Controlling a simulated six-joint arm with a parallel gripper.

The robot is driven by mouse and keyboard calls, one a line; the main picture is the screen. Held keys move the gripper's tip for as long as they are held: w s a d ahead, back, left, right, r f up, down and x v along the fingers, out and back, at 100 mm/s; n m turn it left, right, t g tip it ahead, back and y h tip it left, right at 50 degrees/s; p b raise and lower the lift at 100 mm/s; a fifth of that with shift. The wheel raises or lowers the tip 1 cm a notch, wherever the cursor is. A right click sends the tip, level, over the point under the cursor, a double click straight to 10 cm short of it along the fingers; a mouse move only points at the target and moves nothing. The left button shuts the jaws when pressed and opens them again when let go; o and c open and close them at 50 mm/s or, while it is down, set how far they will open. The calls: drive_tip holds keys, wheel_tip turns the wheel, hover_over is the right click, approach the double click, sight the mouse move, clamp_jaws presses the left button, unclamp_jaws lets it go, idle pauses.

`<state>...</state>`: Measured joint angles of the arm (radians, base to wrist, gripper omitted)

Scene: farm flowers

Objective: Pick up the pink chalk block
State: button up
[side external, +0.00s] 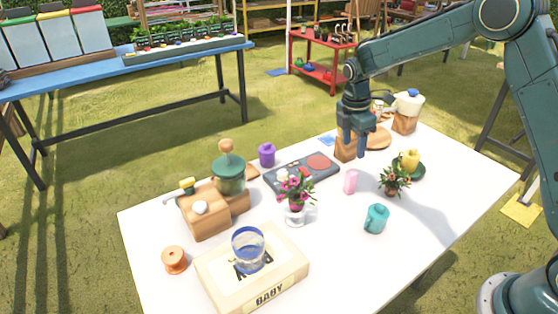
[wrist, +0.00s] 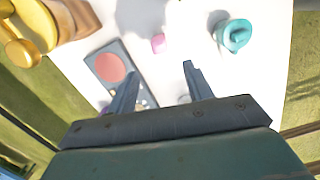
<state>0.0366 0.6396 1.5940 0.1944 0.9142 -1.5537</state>
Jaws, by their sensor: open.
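The pink chalk block (side external: 350,181) stands on the white table (side external: 345,255), between the grey tray and the teal mug. It also shows in the wrist view (wrist: 158,44), above and beyond my fingertips. My gripper (side external: 357,150) is above the back part of the table, behind the block in the side view and apart from it. In the wrist view my gripper (wrist: 158,78) has its two fingers spread, with nothing between them.
A teal mug (side external: 376,219) and a potted flower (side external: 395,180) stand right of the block. Wooden blocks (side external: 346,148) stand close by my gripper.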

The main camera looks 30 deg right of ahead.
sight(351, 172)
drive_tip(key=shift+d+f, duration=0.15)
drive_tip(key=shift+f, duration=1.35)
drive_tip(key=shift+d+f, duration=0.2)
drive_tip(key=shift+f, duration=1.3)
drive_tip(key=shift+d+f, duration=0.15)
drive_tip(key=shift+f, duration=1.35)
drive_tip(key=shift+d+f, duration=0.15)
drive_tip(key=shift+f, duration=1.15)
drive_tip(key=shift+d+f, duration=0.15)
drive_tip(key=shift+f, duration=1.1)
drive_tip(key=c, duration=1.1)
drive_tip(key=shift+r, duration=0.2)
wheel_tip(351, 172, up, 20)
drive_tip(key=shift+f, duration=0.15)
